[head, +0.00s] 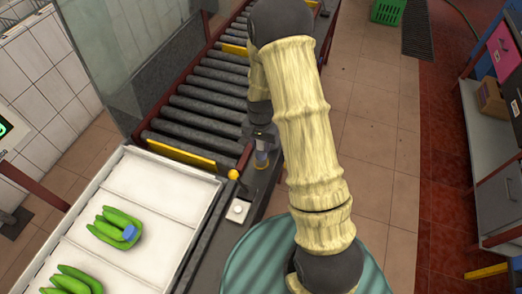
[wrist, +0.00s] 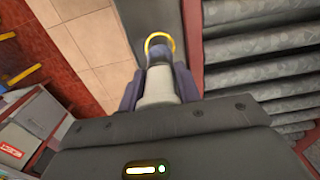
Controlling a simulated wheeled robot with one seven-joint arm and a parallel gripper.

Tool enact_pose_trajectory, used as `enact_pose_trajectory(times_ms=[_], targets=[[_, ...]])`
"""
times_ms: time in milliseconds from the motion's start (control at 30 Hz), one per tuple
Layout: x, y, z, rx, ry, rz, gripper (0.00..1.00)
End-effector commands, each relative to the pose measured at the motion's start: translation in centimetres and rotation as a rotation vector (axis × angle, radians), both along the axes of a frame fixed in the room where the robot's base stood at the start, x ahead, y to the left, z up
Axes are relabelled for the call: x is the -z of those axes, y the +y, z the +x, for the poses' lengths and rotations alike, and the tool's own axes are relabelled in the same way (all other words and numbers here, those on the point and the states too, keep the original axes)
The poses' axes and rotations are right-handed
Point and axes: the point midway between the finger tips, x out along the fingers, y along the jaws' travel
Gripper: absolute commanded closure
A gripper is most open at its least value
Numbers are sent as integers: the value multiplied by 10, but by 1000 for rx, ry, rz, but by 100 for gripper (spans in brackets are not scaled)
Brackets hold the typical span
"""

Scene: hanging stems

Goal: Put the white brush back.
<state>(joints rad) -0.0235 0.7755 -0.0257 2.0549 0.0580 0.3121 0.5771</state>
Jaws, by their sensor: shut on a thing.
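My gripper (wrist: 158,82) is shut on the white brush (wrist: 158,92), whose pale round body shows between the two dark fingers in the wrist view. A yellow ring (wrist: 174,46) is just beyond the fingertips, around or behind a dark bluish part; I cannot tell whether that part belongs to the brush. In the head view my gripper (head: 261,138) is low over the dark ledge beside the roller conveyor, with the yellow ring (head: 262,164) just below it. The brush itself is mostly hidden there. I cannot tell whether it touches the ring.
The roller conveyor (head: 204,103) runs beside the ledge. A white tray table (head: 165,192) holds green banana bunches (head: 114,229). A white button box (head: 238,210) and a yellow knob (head: 233,174) sit near my gripper. A teal round surface (head: 250,262) is below my arm. A glass panel (head: 135,60) stands left.

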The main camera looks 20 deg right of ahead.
Motion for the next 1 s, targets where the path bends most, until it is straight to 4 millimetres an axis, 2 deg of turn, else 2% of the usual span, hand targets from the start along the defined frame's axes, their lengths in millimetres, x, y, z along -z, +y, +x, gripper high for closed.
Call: enact_pose_trajectory(times_ms=[167, 500, 867, 900, 1000], targets=[[5, 0, -1, 0, 3, 0, 96], [40, 0, -1, 0, 2, 0, 96], [45, 0, 0, 0, 1, 1, 96], [45, 0, 0, 1, 1, 1, 65], [44, 0, 0, 1, 1, 1, 45]])
